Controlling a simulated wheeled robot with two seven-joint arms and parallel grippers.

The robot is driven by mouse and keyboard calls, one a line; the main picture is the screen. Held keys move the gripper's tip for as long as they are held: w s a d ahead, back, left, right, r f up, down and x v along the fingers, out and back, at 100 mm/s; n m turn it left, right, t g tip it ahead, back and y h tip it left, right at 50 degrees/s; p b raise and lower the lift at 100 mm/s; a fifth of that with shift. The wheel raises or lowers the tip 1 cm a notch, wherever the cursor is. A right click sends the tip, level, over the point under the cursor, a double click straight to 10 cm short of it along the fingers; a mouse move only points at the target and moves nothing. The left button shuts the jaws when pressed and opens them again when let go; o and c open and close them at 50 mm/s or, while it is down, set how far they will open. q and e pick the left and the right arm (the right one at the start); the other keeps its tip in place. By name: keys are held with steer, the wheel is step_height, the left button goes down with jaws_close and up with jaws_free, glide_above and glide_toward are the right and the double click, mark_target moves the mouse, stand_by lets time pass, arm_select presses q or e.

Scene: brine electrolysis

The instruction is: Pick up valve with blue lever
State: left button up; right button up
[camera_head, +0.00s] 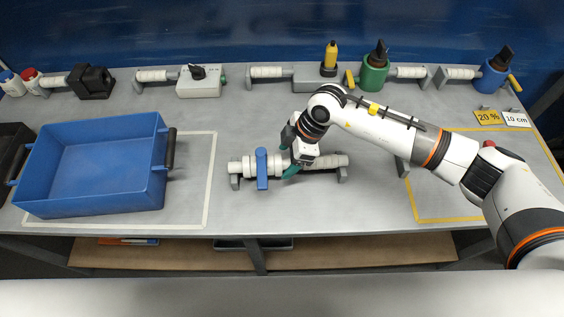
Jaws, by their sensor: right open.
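The valve with blue lever (262,168) is part of a white pipe piece lying across grey supports in the middle of the table. Its blue lever points toward the table's front edge. My right gripper (288,163) comes in from the right and is open, with teal fingertips. It is over the pipe just right of the blue lever. I cannot tell whether its fingers touch the pipe. My left gripper is out of view.
A blue crate (160,190) stands at the left inside a white outline. A yellow outlined area (418,205) lies at the right. Several devices, among them a green-based valve (374,76) and a grey box (199,86), line the back edge. The front middle table is clear.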

steer(key=shift+p+x, duration=0.6)
steer(key=shift+x, duration=2.4)
steer(key=shift+w+r, duration=0.1)
steer(key=shift+w, duration=0.05)
steer(key=c, duration=1.3)
